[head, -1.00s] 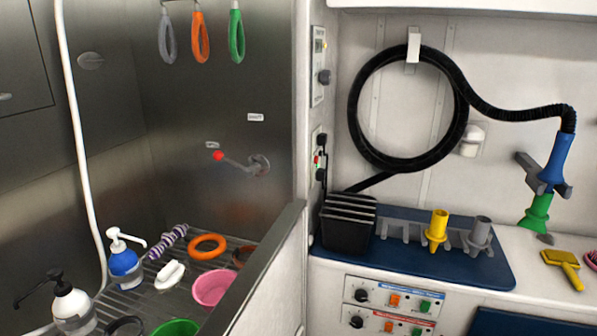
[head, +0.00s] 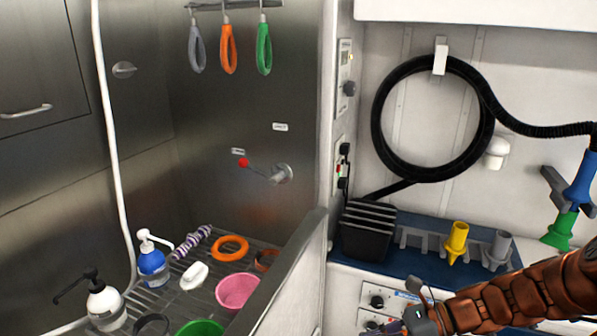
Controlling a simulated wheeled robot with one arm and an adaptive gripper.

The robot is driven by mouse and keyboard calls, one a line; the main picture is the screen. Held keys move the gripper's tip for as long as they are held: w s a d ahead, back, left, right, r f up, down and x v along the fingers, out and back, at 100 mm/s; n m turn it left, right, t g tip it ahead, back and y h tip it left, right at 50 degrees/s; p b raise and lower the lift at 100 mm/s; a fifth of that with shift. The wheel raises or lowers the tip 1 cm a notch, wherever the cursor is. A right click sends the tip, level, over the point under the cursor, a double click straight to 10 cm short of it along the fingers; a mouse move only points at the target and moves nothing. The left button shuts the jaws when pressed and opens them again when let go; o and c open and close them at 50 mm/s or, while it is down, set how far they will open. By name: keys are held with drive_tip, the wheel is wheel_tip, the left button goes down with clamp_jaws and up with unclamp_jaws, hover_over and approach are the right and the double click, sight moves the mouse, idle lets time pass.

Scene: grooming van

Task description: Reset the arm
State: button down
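My arm (head: 520,297), brown and segmented, reaches in from the right edge at the lower right of the head view. Its dark end (head: 420,314), at the bottom edge, lies in front of the control panel below the counter. The fingertips cannot be made out there, so whether my gripper is open, shut or holding anything is unclear.
Left is a steel tub with a blue pump bottle (head: 152,264), a white pump bottle (head: 105,303), a pink bowl (head: 238,291) and an orange ring (head: 230,248). The counter holds a black slotted box (head: 367,240) and a yellow nozzle (head: 456,241). A black hose (head: 383,119) hangs above.

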drive_tip(key=s+a+r+n+g+h+p, duration=0.1)
drive_tip(key=s+a+r+n+g+h, duration=0.15)
drive_tip(key=s+n, duration=0.35)
drive_tip(key=s+a+r+n+g+h+p, duration=0.1)
drive_tip(key=s+r+n+h+p, duration=0.1)
drive_tip(key=s+r+n+h, duration=0.25)
drive_tip(key=s+d+r+n+t+h+p, duration=0.1)
drive_tip(key=s+d+r+n+h+p, duration=0.1)
drive_tip(key=s+d+n+h, duration=0.4)
drive_tip(key=shift+s+d+r+n+p, duration=0.5)
drive_tip(key=shift+s+r+n, duration=0.35)
drive_tip(key=shift+s+n, duration=1.45)
drive_tip(key=shift+w, duration=0.15)
